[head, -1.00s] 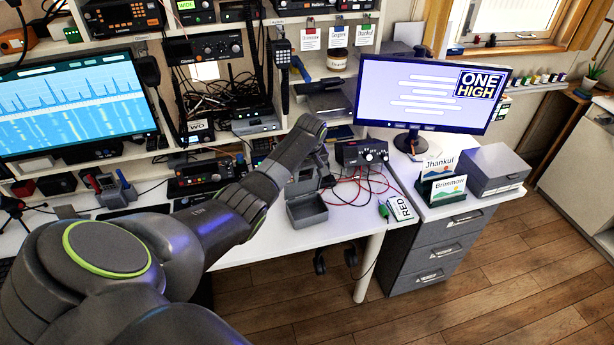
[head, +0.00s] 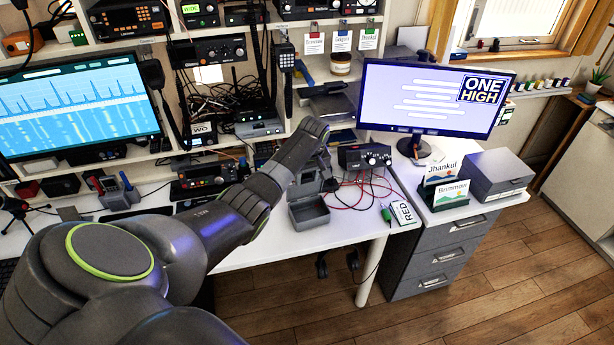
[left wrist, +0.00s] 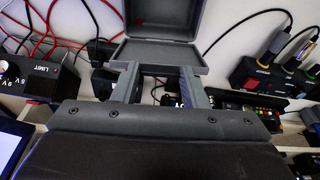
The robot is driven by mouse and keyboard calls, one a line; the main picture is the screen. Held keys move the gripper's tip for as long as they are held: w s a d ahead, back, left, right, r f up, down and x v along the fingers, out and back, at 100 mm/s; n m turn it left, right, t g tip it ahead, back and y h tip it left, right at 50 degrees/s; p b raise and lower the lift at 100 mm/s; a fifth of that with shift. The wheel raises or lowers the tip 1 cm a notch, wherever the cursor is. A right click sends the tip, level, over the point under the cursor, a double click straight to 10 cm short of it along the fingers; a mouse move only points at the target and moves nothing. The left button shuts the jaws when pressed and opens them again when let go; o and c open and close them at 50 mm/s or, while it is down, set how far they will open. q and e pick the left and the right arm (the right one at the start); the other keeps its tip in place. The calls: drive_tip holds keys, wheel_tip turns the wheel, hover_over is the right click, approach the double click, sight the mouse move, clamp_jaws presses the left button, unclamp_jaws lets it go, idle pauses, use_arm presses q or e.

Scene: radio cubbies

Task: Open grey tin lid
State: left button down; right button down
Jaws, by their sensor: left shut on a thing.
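The grey tin (head: 310,214) sits on the white desk with its hollow inside showing. Its lid (head: 307,183) stands up at the back of the tin, partly hidden by my left arm and gripper. My left gripper (head: 327,174) is at the lid, above the back of the tin. In the left wrist view the two fingers of my left gripper (left wrist: 160,72) reach the near edge of the lid (left wrist: 160,56), shut on it. The tin's body (left wrist: 196,20) lies beyond, cut by the top edge. My right gripper is not in view.
A black power supply (head: 364,157) with red and black cables stands right of the tin. Radios fill the shelves behind. A monitor (head: 436,98) and grey drawer unit (head: 435,255) are at right.

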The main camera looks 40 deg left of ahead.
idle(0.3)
use_arm(q)
drive_tip(key=c, duration=0.8)
unclamp_jaws()
drive_tip(key=shift+c, duration=0.2)
drive_tip(key=p+v, duration=0.1)
drive_tip(key=v, duration=1.6)
drive_tip(key=shift+r, duration=0.25)
